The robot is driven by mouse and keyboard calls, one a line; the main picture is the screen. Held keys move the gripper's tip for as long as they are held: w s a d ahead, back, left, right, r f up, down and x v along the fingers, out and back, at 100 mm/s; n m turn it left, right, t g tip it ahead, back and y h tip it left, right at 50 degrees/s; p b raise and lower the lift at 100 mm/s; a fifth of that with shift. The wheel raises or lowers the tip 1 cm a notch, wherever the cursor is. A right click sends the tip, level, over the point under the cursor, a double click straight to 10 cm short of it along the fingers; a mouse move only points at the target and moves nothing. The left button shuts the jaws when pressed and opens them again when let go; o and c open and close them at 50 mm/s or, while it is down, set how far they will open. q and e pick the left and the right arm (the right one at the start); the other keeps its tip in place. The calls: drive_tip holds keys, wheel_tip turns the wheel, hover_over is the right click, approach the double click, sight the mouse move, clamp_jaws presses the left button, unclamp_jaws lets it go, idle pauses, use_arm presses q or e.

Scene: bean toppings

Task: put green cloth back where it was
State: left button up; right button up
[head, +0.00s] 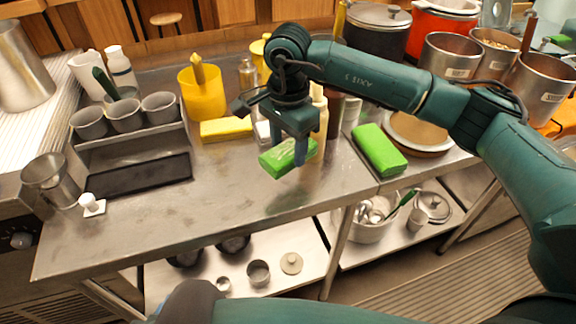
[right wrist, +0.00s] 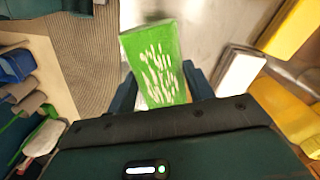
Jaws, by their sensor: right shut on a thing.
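My right gripper (head: 287,148) is shut on a green cloth (head: 275,159) and seems to hold it above the metal counter (head: 240,190). In the right wrist view the cloth (right wrist: 155,62) is a flat green block with white marks, between the two fingers (right wrist: 160,90). A second, larger green folded cloth (head: 379,150) lies on the counter to the right of the gripper. My left gripper is not in view.
A yellow cloth (head: 226,128) lies behind and left of the held cloth, near a yellow container (head: 203,97). Bottles stand behind the gripper. The counter's front middle is clear.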

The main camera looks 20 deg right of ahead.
sight(288, 148)
wheel_tip(288, 148, down, 3)
drive_tip(key=shift+f, duration=0.1)
wheel_tip(288, 148, down, 4)
drive_tip(key=shift+r+p, duration=0.15)
drive_tip(key=shift+p, duration=0.15)
drive_tip(key=shift+f+b, duration=0.2)
drive_tip(key=shift+b, duration=0.1)
drive_tip(key=o, duration=1)
drive_tip(key=shift+r, duration=0.1)
drive_tip(key=shift+r+p, duration=0.15)
drive_tip(key=shift+p, duration=0.15)
wheel_tip(288, 148, up, 12)
drive_tip(key=shift+b, duration=0.75)
